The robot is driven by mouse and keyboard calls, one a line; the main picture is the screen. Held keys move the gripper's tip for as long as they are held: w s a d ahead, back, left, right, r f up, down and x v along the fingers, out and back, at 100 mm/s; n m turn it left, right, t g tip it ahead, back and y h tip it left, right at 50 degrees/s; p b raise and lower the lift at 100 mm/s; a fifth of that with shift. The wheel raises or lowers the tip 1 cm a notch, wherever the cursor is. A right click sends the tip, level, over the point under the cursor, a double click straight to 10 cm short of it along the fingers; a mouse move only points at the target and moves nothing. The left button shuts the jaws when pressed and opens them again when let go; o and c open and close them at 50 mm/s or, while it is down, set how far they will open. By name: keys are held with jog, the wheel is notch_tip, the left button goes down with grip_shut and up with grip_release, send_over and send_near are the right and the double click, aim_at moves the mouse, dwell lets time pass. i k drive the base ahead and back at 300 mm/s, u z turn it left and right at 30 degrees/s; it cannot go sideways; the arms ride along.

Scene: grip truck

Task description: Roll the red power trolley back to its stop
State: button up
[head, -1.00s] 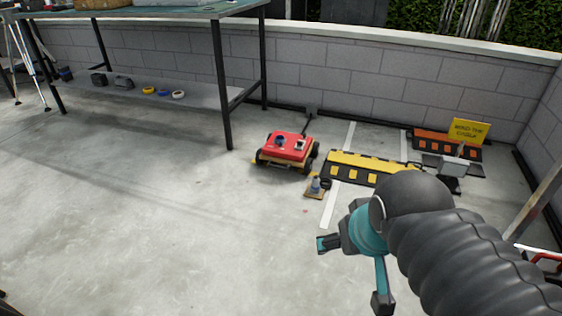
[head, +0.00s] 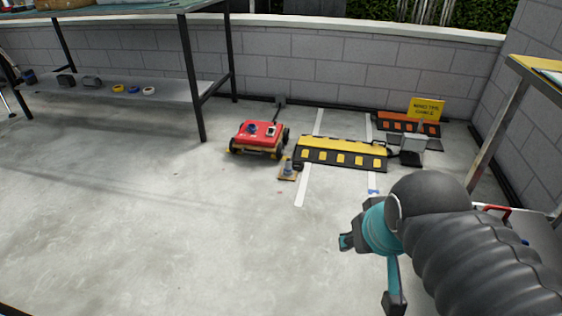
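The red power trolley (head: 258,133) stands on the concrete floor left of the yellow-and-black cable ramp (head: 342,153). It has a red top with sockets or small items on it, dark wheels and a dark handle rising at its back right. A small tan block with a grey-blue item (head: 288,170) sits on the floor at its front right; I cannot tell whether this is the stop. My gripper (head: 370,272) is in the lower right foreground, well short of the trolley. Its two fingers are spread apart with nothing visible between them.
Two white floor lines (head: 309,170) run beside and under the ramp. An orange-and-black ramp (head: 400,124), a yellow sign (head: 426,109) and a grey box (head: 413,144) stand behind right. A workbench (head: 200,90) is at left, another table at right. The middle floor is clear.

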aim_at(262, 139)
jog(key=z, duration=0.4)
jog(key=k, duration=0.8)
jog(key=u, duration=0.5)
jog(key=i, duration=0.75)
jog(key=u, duration=0.8)
jog(key=i, duration=0.85)
jog(key=z, duration=0.45)
jog(key=i, duration=0.6)
jog(key=z, duration=0.4)
